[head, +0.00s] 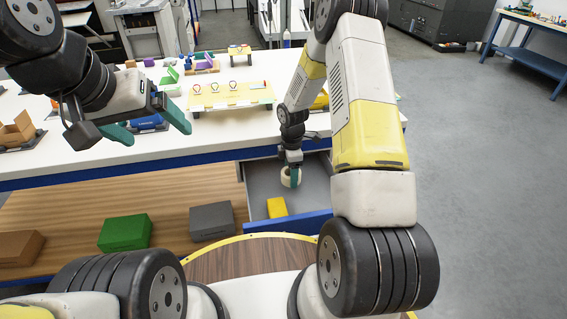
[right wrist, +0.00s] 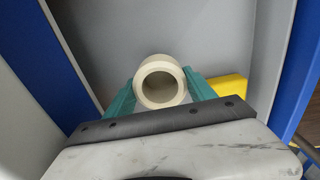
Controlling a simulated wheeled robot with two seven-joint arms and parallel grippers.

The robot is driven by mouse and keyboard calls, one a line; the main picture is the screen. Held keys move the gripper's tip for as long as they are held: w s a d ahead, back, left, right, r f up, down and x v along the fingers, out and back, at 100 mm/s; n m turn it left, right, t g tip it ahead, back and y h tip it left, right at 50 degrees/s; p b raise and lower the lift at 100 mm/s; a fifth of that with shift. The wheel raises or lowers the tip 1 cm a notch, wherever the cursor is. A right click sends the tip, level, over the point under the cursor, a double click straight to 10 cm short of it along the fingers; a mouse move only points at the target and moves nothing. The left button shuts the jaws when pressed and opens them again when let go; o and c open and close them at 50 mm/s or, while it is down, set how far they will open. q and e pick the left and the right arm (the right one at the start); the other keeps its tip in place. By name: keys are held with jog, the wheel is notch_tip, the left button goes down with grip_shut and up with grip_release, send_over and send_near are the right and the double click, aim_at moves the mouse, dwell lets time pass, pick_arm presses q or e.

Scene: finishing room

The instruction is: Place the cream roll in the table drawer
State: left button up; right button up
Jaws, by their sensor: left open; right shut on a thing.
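The cream roll (head: 285,178) is a short hollow cylinder. My right gripper (head: 294,172) is shut on it, inside the open table drawer (head: 262,178). In the right wrist view the roll (right wrist: 162,71) sits between the teal fingers of my right gripper (right wrist: 162,88), its open end facing the camera. The grey drawer floor (right wrist: 120,35) lies beyond it; I cannot tell whether the roll touches the floor. My left gripper (head: 160,130) is open and empty above the table's front left part.
A yellow block (head: 277,207) lies in the drawer near its blue front (head: 300,224); it is right of the roll in the wrist view (right wrist: 229,87). A green box (head: 125,232) and a grey box (head: 211,220) rest on the lower shelf. A yellow board with hooks (head: 230,96) stands on the table.

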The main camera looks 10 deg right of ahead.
jog(key=shift+f, duration=2)
jog(key=shift+f, duration=0.1)
jog(key=o, duration=1.4)
